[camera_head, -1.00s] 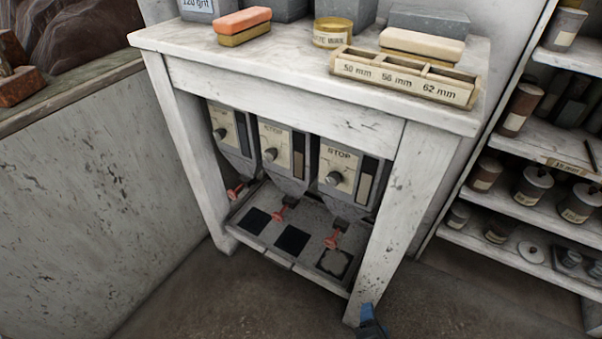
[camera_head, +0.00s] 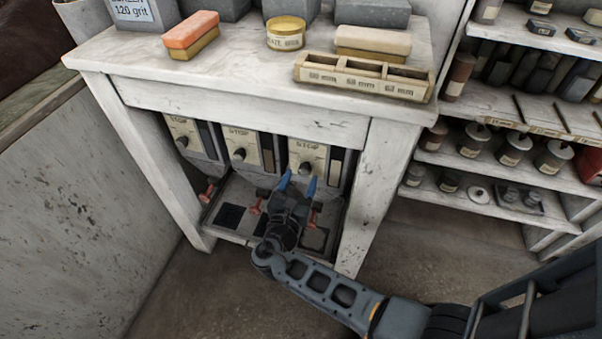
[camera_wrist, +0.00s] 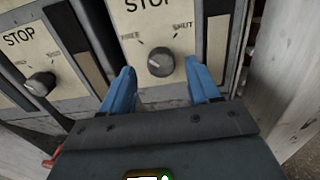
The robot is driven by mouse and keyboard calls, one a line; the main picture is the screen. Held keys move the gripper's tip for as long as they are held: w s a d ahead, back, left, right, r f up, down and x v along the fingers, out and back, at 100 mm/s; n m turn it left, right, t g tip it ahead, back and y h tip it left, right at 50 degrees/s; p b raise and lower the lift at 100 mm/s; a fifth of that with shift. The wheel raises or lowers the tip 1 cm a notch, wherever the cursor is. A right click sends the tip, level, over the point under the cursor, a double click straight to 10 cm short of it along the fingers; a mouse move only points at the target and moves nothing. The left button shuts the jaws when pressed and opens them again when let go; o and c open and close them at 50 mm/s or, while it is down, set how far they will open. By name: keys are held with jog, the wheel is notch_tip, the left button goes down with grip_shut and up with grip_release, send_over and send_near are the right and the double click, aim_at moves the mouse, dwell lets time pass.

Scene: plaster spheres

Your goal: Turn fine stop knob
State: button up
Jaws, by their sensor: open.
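Three grey dispensers with cream STOP plates hang under the bench. Their dark round knobs are the right knob (camera_head: 305,168), the middle knob (camera_head: 239,154) and the left knob (camera_head: 182,142). No "fine" label is readable. My gripper (camera_head: 297,180) is open and empty in front of the right dispenser. In the wrist view its blue fingers (camera_wrist: 160,70) are apart, with the right knob (camera_wrist: 161,62) just beyond and between their tips, apparently untouched. FREE is printed left of this knob and SHUT right; its exact pointer direction is unclear. The middle knob (camera_wrist: 40,84) shows at left.
Red levers, such as the left one (camera_head: 207,192), hang below the dispensers above a low tray shelf (camera_head: 228,234). The bench's right leg (camera_head: 377,200) stands close to my arm. Shelves with jars (camera_head: 515,148) are at right. The bench top (camera_head: 215,72) holds blocks and a marked rack (camera_head: 365,77).

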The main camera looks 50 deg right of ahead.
jog(key=shift+x, duration=1.25)
jog(key=shift+s, duration=0.1)
jog(key=shift+c, duration=0.4)
jog(key=c, duration=1)
jog(key=shift+o, duration=0.2)
